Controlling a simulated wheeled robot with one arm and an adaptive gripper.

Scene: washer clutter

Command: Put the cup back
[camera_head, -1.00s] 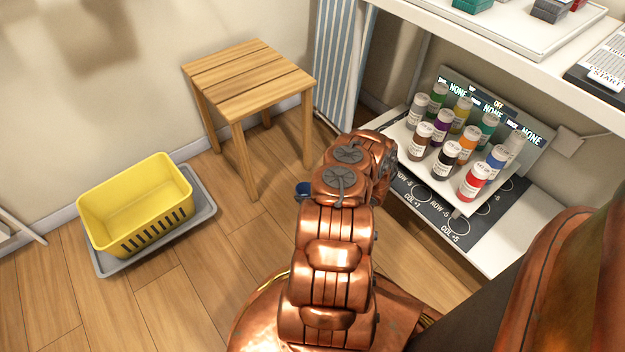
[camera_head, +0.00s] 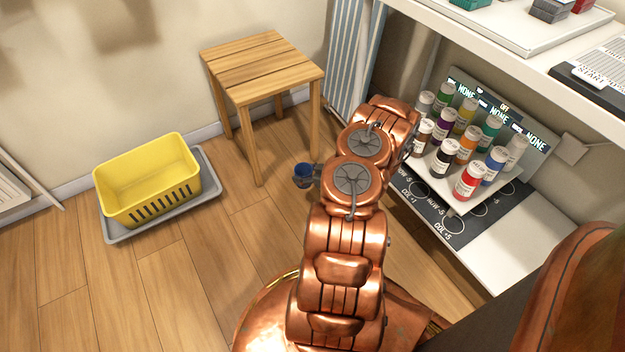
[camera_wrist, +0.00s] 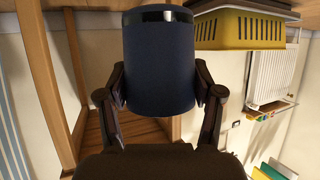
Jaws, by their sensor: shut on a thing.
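The blue cup (camera_wrist: 160,70) fills the middle of the wrist view, held between the two fingers of my gripper (camera_wrist: 160,98). In the head view the cup (camera_head: 303,173) shows as a small dark-blue round shape just left of my arm, above the floor. My gripper (camera_head: 316,177) is mostly hidden behind my copper arm there. It is shut on the cup's sides. The wrist view is upside down, with the floor at the top. I cannot tell what is inside the cup.
A wooden stool (camera_head: 262,65) stands behind the cup. A yellow basket (camera_head: 148,176) sits on a grey tray (camera_head: 213,185) at left. At right, paint bottles (camera_head: 468,181) stand on a rack under a white shelf (camera_head: 520,50). The wooden floor (camera_head: 180,290) at lower left is clear.

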